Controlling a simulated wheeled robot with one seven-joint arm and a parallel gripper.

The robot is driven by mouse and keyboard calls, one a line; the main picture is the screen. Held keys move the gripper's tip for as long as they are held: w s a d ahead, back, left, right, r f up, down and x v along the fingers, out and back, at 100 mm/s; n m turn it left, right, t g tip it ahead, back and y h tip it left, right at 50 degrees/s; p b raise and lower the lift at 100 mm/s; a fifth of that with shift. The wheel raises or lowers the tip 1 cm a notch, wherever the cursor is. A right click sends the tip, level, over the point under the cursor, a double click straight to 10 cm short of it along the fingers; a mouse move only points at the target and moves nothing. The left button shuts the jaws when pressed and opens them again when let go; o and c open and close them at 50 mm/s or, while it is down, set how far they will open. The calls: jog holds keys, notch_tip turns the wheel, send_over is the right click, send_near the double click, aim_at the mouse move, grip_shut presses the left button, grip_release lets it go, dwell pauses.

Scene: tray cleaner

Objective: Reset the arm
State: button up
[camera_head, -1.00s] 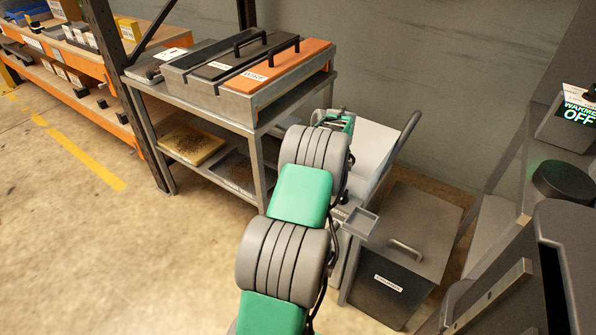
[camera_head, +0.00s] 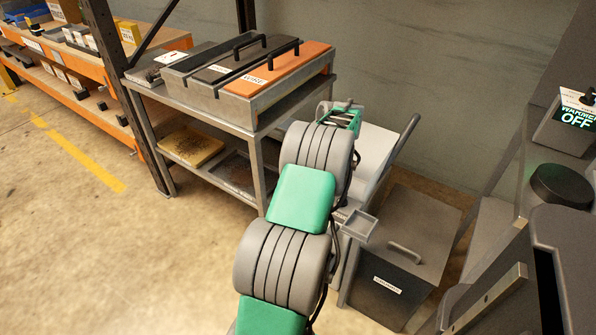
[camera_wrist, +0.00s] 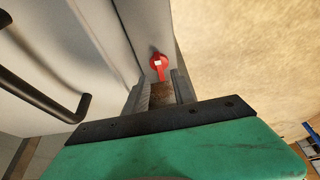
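My arm stretches forward in the head view, with its green hand (camera_head: 343,116) beside the grey metal table (camera_head: 255,132). The fingers are hidden there behind my arm. In the wrist view my gripper (camera_wrist: 160,92) has its two grey fingers apart, with nothing held between them. A red knob (camera_wrist: 159,63) on a grey panel (camera_wrist: 115,50) shows just beyond the fingertips. I cannot tell whether the fingers touch it.
A grey bin with black and orange lids (camera_head: 278,76) stands on the table. A handled grey box (camera_head: 405,250) stands on the floor at right, by a dark machine (camera_head: 560,250). An orange shelf rack (camera_head: 75,62) is at left. Open floor (camera_head: 90,240) lies front left.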

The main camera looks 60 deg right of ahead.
jog(key=v, duration=0.3)
jog(key=shift+r, duration=0.15)
